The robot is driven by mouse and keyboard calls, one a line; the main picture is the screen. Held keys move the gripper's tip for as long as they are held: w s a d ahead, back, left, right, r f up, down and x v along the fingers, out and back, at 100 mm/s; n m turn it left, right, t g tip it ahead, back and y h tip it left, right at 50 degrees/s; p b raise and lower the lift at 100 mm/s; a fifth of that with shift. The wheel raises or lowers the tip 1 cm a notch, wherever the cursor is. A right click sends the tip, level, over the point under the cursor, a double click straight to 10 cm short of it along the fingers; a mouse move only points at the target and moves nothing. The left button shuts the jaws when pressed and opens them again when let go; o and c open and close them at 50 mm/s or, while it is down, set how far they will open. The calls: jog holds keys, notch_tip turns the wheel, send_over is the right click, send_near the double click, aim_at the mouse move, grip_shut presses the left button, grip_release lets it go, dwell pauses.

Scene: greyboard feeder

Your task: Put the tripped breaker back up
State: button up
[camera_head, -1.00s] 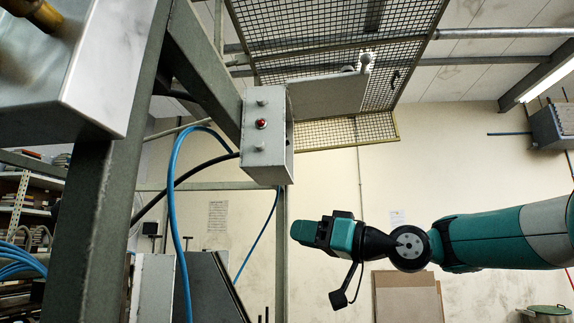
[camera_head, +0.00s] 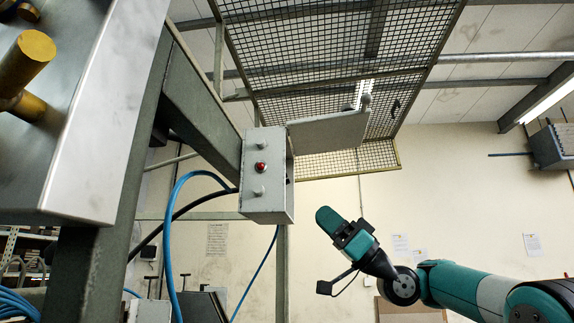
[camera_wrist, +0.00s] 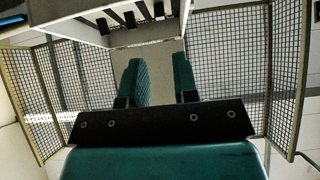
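The grey breaker box (camera_head: 265,178) with a red lamp on its near face hangs on the steel frame in the head view. Its door (camera_head: 328,131) stands open to the right. In the wrist view the open box (camera_wrist: 75,28) is at the top, cut off by the frame edge, with several black breaker levers (camera_wrist: 130,19) in a row. I cannot tell which lever is tripped. My gripper (camera_head: 328,219) is below and right of the box, apart from it, pointing up. In the wrist view my gripper (camera_wrist: 160,70) is open and empty, fingers below the levers.
A wire mesh guard (camera_head: 330,60) hangs above and behind the box; mesh panels (camera_wrist: 230,60) also flank my fingers in the wrist view. A blue cable (camera_head: 172,240) and a black cable run left of the box. Free air lies between gripper and box.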

jog(key=shift+p+x, duration=4.6)
jog(key=shift+x, duration=1.1)
jog(key=shift+f, duration=0.1)
grip_shut()
